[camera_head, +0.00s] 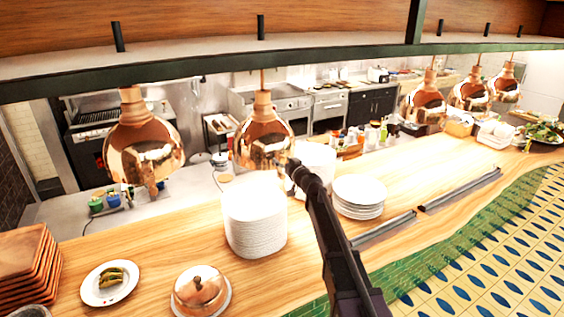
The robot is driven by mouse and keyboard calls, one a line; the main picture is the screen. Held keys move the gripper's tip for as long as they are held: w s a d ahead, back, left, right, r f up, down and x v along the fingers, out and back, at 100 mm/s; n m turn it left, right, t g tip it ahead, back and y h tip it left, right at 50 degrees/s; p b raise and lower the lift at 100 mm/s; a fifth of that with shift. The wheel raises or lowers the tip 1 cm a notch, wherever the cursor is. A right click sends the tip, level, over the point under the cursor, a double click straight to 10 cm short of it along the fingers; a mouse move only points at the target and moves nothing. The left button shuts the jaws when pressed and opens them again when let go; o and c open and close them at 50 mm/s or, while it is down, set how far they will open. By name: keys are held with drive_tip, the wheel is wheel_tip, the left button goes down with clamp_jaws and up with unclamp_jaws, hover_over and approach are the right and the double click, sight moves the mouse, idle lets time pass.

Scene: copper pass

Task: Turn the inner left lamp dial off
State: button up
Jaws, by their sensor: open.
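Two copper heat lamps hang on the left: an outer one (142,148) and an inner one (262,140). I cannot make out a dial on either lamp. Short black posts, one at the far left (118,37) and one above the inner left lamp (261,27), stand at the overhead shelf; I cannot tell whether they are dials. My gripper (290,166) is at the end of my dark arm, in front of the lower right edge of the inner left lamp in the picture. It is small and seen from behind, with nothing visible in it.
The wooden counter (150,250) holds a tall plate stack (254,222), a lower plate stack (358,197), a copper cloche (201,290), a plate of food (108,287) and stacked copper trays (28,265). A dark overhead rail (180,68) crosses above. More copper lamps (424,102) hang at right.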

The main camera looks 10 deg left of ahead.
clamp_jaws()
drive_tip(key=shift+m, duration=0.6)
drive_tip(key=m, duration=0.3)
drive_tip(key=shift+m, duration=0.3)
drive_tip(key=m, duration=0.4)
drive_tip(key=shift+m, duration=0.3)
drive_tip(key=m, duration=0.4)
drive_tip(key=shift+m+b, duration=0.3)
drive_tip(key=m, duration=0.4)
drive_tip(key=shift+t, duration=0.3)
drive_tip(key=shift+m, duration=0.3)
